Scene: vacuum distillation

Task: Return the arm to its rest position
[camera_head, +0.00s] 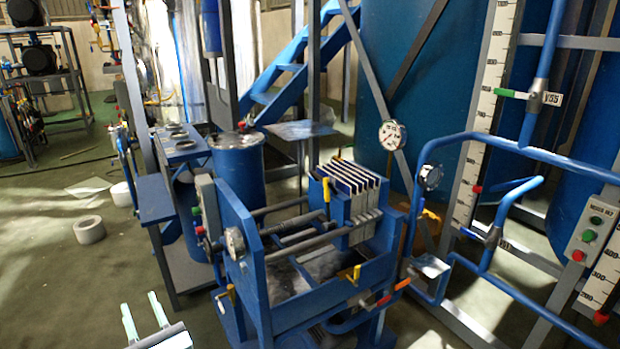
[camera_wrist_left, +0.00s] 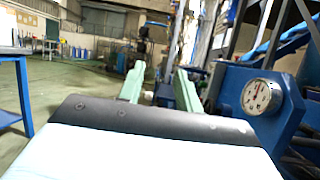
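My left gripper (camera_head: 144,318) shows at the bottom left of the head view, over the green floor. Its two pale fingers stand apart with nothing between them. In the left wrist view the two fingers of the left gripper (camera_wrist_left: 158,90) are also spread and empty. A pressure gauge (camera_wrist_left: 262,97) on a blue frame is just right of the fingers in that view. My right gripper is in neither view.
A blue filter-press machine (camera_head: 262,285) stands to the right of the left gripper. Blue pipes with a green-handled valve (camera_head: 511,94) and a control box (camera_head: 590,225) are at the right. Open floor surrounds the gripper's left side.

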